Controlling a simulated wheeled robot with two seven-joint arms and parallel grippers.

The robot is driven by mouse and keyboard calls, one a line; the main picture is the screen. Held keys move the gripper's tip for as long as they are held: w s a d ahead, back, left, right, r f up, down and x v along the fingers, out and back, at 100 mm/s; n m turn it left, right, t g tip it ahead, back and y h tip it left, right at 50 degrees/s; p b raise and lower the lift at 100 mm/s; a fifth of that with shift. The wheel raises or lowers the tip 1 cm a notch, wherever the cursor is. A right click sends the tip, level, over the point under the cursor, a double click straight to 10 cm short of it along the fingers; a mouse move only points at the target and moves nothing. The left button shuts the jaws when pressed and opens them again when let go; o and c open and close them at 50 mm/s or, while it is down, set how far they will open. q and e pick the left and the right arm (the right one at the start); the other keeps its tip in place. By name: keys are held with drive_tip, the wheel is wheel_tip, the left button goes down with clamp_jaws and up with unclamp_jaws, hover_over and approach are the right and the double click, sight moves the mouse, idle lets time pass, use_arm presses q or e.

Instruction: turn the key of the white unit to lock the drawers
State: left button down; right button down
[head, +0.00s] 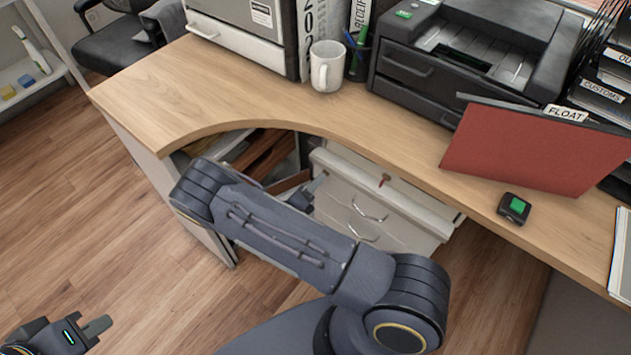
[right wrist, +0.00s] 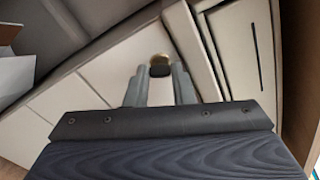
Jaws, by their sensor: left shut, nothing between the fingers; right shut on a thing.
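The white unit (head: 405,218) stands under the counter, with curved metal handles on its drawer fronts. A small reddish key-like piece (head: 384,180) shows on its upper front. My right gripper (head: 321,180) is at the unit's upper left, apart from that piece in the head view. In the right wrist view its fingers (right wrist: 160,86) are shut on a small dark key head (right wrist: 160,71) in front of a brass ring on a pale panel. The key's shaft is hidden. My left gripper (head: 97,327) is shut and empty, low at the left over the floor.
The wooden counter (head: 200,90) overhangs the unit. An open compartment with brown boards (head: 268,153) is left of it. A mug (head: 327,66), a printer (head: 460,55), a red folder (head: 535,150) and a small black device (head: 514,208) are on the counter. The floor at left is clear.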

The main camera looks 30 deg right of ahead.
drive_tip(key=shift+n, duration=1.9)
drive_tip(key=c, duration=1.2)
unclamp_jaws()
drive_tip(key=shift+c, duration=0.2)
drive_tip(key=v, duration=0.8)
drive_tip(key=shift+p, duration=0.45)
drive_tip(key=shift+d, duration=0.1)
